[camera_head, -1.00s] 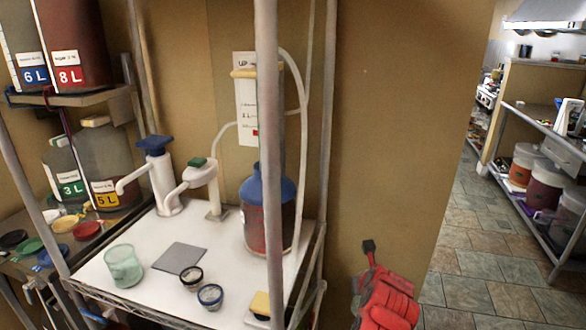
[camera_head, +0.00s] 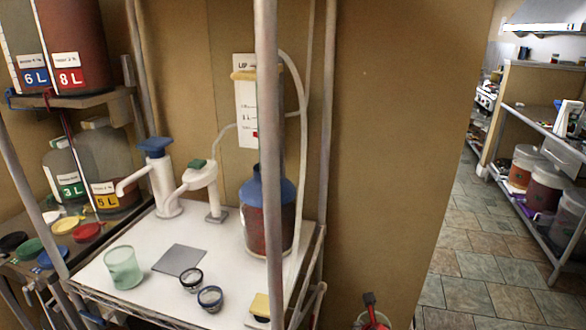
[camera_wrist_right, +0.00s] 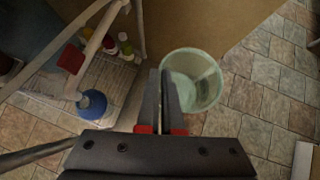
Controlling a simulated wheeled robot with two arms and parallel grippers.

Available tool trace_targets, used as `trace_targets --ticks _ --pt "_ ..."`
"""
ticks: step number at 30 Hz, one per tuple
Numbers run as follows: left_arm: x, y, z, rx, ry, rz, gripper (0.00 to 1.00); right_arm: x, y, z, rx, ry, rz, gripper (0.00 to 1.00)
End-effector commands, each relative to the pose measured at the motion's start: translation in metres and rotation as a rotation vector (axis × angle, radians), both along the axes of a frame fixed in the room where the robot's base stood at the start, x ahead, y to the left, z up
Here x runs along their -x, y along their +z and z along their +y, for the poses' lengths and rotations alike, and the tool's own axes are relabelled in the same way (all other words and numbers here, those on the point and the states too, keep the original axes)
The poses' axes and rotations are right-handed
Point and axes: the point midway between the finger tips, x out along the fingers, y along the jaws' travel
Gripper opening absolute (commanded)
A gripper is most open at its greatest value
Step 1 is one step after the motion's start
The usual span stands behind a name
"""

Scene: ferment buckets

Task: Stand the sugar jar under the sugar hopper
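My right gripper (camera_head: 371,312) shows only in part at the bottom edge of the head view, red with a dark end. In the right wrist view its two dark fingers (camera_wrist_right: 165,85) are close together. They appear shut on the near wall of a pale green, open-topped jar (camera_wrist_right: 196,85), with one finger at each side of the rim. The jar is tilted toward the camera, with floor behind it. Its contents are hard to make out. No sugar label can be read on it. I cannot pick out the sugar hopper. My left gripper is out of view.
A white worktop (camera_head: 105,290) holds a pale green glass (camera_head: 123,267), a grey square (camera_head: 180,259), two small cups, two pump dispensers and a blue-topped vessel (camera_head: 267,212). A metal post (camera_head: 268,120) stands in front. Right of it are a wall and open tiled floor.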

Motion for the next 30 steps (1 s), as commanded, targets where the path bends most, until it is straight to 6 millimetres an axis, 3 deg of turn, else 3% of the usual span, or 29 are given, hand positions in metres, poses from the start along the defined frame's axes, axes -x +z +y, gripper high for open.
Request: trace_targets --ticks 20,25,30 --pt "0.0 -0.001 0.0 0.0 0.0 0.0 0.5 0.001 -0.002 0.003 0.001 -0.001 0.0 0.0" --pt "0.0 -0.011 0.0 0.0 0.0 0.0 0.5 0.019 -0.03 0.025 0.002 -0.033 0.003 0.0" --pt "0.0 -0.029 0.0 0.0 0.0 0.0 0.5 0.062 -0.079 0.061 0.008 -0.121 0.008 0.0"
